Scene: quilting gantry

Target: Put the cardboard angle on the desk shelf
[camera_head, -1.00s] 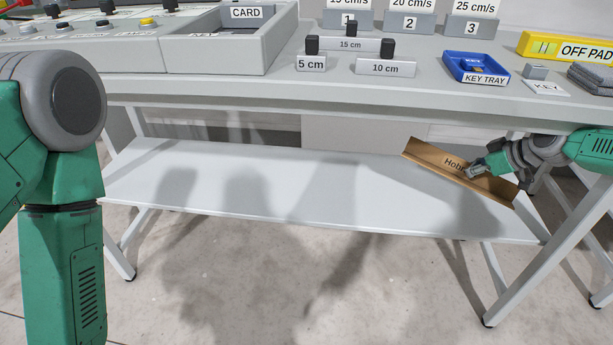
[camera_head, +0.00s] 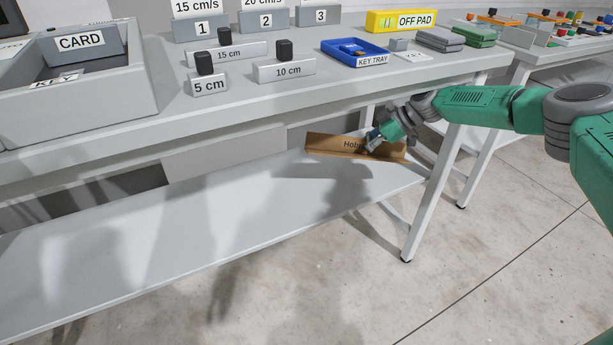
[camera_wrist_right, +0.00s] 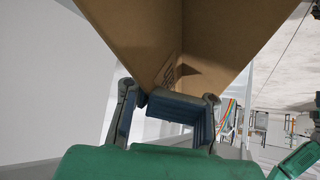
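The cardboard angle (camera_head: 325,143) is a brown folded strip with a partly hidden label. It lies lengthwise at the right end of the desk shelf (camera_head: 250,215), close over its surface; whether it rests there is unclear. My right gripper (camera_head: 373,139) reaches in under the desk top and has its fingers at the labelled side, partly covering the label. In the right wrist view the angle (camera_wrist_right: 135,35) fills the upper middle, and the fingertips (camera_wrist_right: 148,97) close at its lower edge. My left gripper is out of view.
A desk leg (camera_head: 432,190) stands right of the angle. The shelf's left part is bare.

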